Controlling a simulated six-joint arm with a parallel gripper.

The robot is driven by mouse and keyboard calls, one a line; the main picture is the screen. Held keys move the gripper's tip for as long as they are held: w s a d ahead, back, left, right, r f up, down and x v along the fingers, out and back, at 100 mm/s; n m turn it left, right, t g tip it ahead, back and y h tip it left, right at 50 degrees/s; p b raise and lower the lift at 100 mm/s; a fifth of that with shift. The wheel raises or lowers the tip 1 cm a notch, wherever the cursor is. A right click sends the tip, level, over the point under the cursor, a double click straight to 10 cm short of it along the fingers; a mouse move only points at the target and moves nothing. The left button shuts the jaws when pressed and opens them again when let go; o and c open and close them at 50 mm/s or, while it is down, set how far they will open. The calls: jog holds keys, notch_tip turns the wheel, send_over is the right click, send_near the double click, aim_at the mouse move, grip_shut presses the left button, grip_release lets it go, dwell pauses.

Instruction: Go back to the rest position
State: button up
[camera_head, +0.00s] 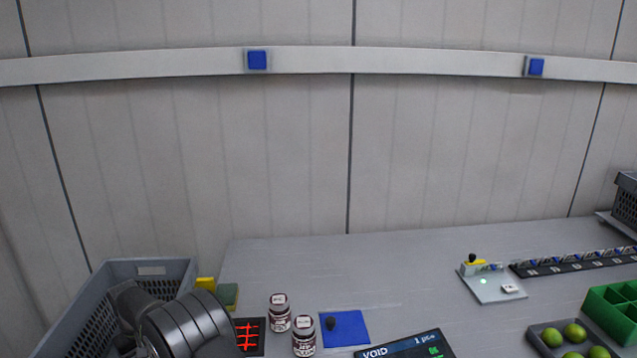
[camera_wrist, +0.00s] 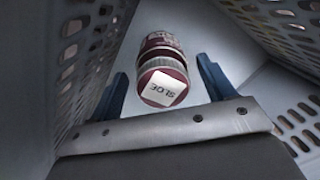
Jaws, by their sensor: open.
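My gripper (camera_wrist: 165,80) is open, with its two blue fingers apart, low inside the grey perforated crate. A jar (camera_wrist: 163,88) with a dark red lid and a white "SLOE" label lies or stands between the fingers, and I cannot tell whether they touch it. In the head view the grey crate (camera_head: 165,269) is at the lower left. My dark arm reaches over it and hides the gripper and most of the crate's inside.
Two similar jars (camera_head: 279,312) (camera_head: 304,337) stand right of my arm, near a black pad with red marks (camera_head: 249,335) and a blue mat (camera_head: 345,327). Crate walls (camera_wrist: 95,55) close in around the gripper. The middle of the grey table (camera_head: 400,285) is clear.

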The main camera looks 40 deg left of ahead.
notch_tip(320, 180, down, 4)
jog(key=shift+r, duration=1.95)
